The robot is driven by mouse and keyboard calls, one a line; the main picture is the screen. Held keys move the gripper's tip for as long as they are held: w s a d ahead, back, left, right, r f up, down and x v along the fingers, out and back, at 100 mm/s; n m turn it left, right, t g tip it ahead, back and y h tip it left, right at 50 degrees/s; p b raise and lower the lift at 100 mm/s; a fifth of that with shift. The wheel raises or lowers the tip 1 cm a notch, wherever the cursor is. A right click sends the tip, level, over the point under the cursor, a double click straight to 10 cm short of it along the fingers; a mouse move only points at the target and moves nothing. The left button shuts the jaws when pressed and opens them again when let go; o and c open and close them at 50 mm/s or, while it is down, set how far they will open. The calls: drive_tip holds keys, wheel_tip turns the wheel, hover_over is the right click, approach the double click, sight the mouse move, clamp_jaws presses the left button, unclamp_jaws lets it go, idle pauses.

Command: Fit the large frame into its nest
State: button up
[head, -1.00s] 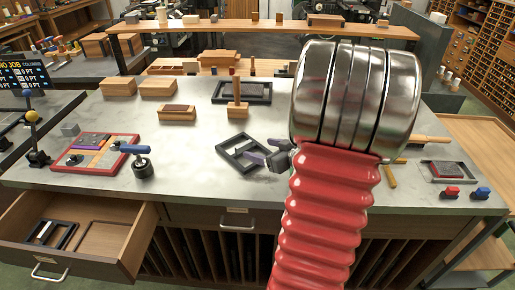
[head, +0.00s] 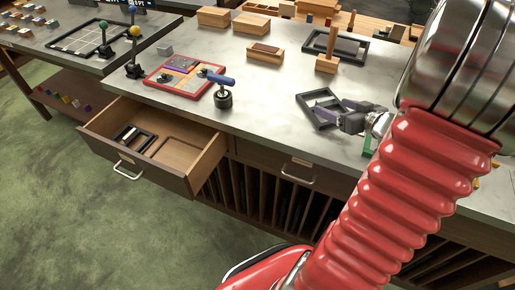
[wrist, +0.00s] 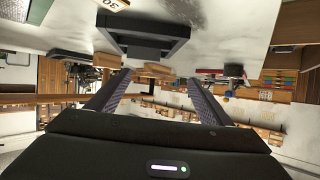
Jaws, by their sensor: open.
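A black rectangular frame (head: 306,112) lies on the grey bench top in the head view, right of centre. In the wrist view, a thick black frame (wrist: 145,36) shows just past the fingertips. My gripper (head: 342,112) is at the right side of the frame, its fingers apart. In the wrist view my gripper (wrist: 158,78) is open, with nothing clearly between its fingers. The open drawer (head: 205,157) holds a smaller dark frame (head: 147,143) on its left. An empty rectangular recess (head: 180,150) is beside it on the right.
A red-edged tray (head: 160,88) and a blue-handled tool (head: 220,80) stand left of the frame. Wooden blocks (head: 265,53) and another black frame (head: 350,57) are farther back. A small green piece (head: 369,146) is near my gripper. The bench front is largely clear.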

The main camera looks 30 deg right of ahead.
drive_tip(key=w+a+r+n+g+y, duration=0.1)
drive_tip(key=a+r+g+y, duration=0.15)
drive_tip(key=a, duration=0.95)
drive_tip(key=a+r+n+g+y, duration=0.2)
drive_tip(key=a+y, duration=0.1)
drive_tip(key=a, duration=1)
drive_tip(key=s+a+r+m+g+h, duration=0.1)
drive_tip(key=s+a+r+h, duration=0.1)
drive_tip(key=s+a, duration=0.3)
drive_tip(key=s+a+r+g+h, duration=0.2)
drive_tip(key=s+a+h, duration=0.1)
drive_tip(key=s+a, duration=0.3)
drive_tip(key=shift+s+r+m, duration=0.3)
drive_tip(key=shift+s+m, duration=0.1)
drive_tip(key=shift+s, duration=0.35)
drive_tip(key=shift+o, duration=0.6)
drive_tip(key=shift+d, duration=0.15)
